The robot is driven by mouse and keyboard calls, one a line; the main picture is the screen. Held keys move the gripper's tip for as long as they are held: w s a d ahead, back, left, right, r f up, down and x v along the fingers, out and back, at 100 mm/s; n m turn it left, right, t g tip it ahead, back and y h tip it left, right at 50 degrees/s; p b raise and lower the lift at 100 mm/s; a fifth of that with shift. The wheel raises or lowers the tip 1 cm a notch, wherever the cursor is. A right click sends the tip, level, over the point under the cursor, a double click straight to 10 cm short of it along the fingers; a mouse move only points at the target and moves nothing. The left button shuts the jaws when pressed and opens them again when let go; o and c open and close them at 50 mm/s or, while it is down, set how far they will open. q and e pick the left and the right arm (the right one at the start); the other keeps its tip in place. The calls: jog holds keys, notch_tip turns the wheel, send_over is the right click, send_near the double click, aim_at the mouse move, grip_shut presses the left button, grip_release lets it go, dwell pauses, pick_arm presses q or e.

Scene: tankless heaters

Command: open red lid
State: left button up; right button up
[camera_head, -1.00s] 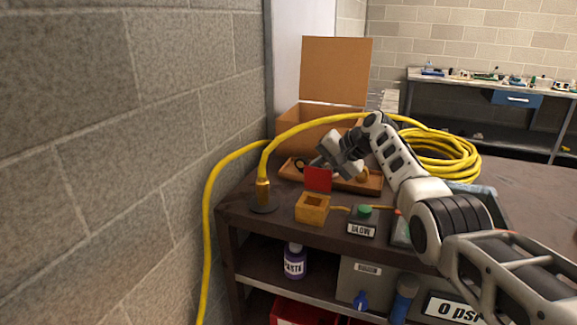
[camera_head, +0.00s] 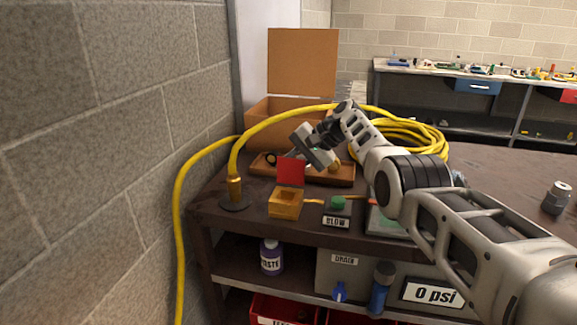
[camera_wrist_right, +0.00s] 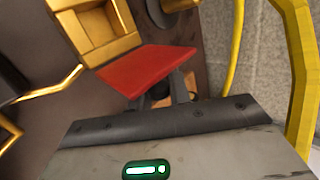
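The red lid (camera_head: 290,171) stands raised, roughly upright, at the back edge of a small yellow-brass box (camera_head: 285,204) on the brown bench. The box's square opening is uncovered. In the right wrist view the red lid (camera_wrist_right: 148,69) lies just beyond my right gripper (camera_wrist_right: 163,92), partly covering its fingers. Those two fingers are apart with nothing seen between them. In the head view my right gripper (camera_head: 290,154) is just behind and above the lid, its fingertips small and partly hidden; I cannot tell whether they touch it. My left gripper is not in view.
A yellow hose (camera_head: 277,118) arches behind the box from a brass fitting (camera_head: 235,188) at its left. A green-button BLOW block (camera_head: 337,211) stands to its right. A wooden tray (camera_head: 344,172) and an open cardboard box (camera_head: 304,65) are behind. A block wall bounds the left.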

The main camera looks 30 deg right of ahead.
jog(key=o, duration=0.4)
jog(key=shift+w+a+f, duration=0.1)
jog(key=shift+f, duration=0.05)
jog(key=v, duration=1.6)
jog(key=shift+a, duration=0.1)
